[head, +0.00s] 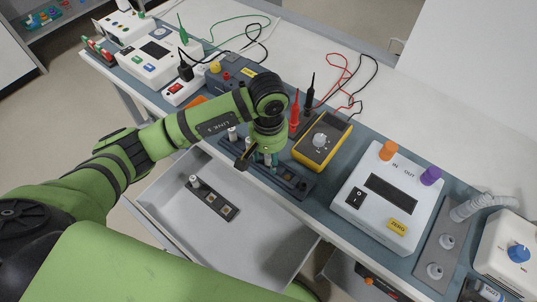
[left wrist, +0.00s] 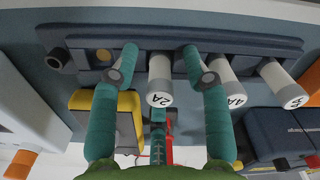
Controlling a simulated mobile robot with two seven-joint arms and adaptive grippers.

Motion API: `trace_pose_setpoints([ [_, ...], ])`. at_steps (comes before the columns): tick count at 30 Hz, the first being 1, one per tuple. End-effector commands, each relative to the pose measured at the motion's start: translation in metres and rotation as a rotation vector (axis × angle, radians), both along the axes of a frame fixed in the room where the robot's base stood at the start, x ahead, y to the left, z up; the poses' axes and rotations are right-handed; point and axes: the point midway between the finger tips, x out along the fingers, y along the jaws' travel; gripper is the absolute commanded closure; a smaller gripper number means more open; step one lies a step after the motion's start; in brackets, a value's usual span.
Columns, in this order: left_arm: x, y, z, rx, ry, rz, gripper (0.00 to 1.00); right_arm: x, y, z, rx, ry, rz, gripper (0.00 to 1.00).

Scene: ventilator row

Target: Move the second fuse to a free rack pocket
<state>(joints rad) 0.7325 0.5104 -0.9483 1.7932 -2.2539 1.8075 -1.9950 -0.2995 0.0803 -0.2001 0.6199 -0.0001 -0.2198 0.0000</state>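The dark fuse rack (head: 290,184) lies along the bench's front edge. In the left wrist view the rack (left wrist: 265,42) holds several white-capped fuses: one marked 2A (left wrist: 160,82), one marked 4A (left wrist: 228,84) and one at the right (left wrist: 283,84) whose label is hard to read. An empty pocket (left wrist: 103,55) shows left of the 2A fuse. My left gripper (head: 256,162) is over the rack. In the left wrist view its teal fingers (left wrist: 161,58) are open, one on each side of the 2A fuse, with gaps to it. My right gripper is not in view.
An open grey drawer (head: 155,205) below holds a small dark rack (head: 232,211) with one fuse (head: 195,182) in it. A yellow meter (head: 311,158) stands just behind the rack, and a white IN/OUT device (head: 352,222) to its right. Red and black probes stand behind.

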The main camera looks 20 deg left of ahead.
Motion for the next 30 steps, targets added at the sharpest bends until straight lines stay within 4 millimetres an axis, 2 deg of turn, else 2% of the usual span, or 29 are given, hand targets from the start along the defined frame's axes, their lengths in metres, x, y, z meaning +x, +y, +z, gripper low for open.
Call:
trace_pose_setpoints([
  [6, 0.0, 0.0, 0.001, 0.0, 0.0, 0.0, 0.53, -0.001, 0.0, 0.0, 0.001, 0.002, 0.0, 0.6],
  [10, 0.001, 0.0, 0.012, -0.001, -0.003, -0.001, 0.53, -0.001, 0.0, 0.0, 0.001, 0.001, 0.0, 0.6],
  [21, 0.001, 0.0, 0.088, -0.001, -0.005, 0.0, 0.53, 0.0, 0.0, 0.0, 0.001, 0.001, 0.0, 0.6],
  [25, 0.001, 0.0, 0.107, 0.0, -0.003, 0.0, 0.53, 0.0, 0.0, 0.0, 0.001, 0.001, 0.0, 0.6],
  [30, 0.0, 0.0, 0.119, 0.001, 0.0, 0.0, 0.53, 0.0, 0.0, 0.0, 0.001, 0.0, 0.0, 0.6],
])
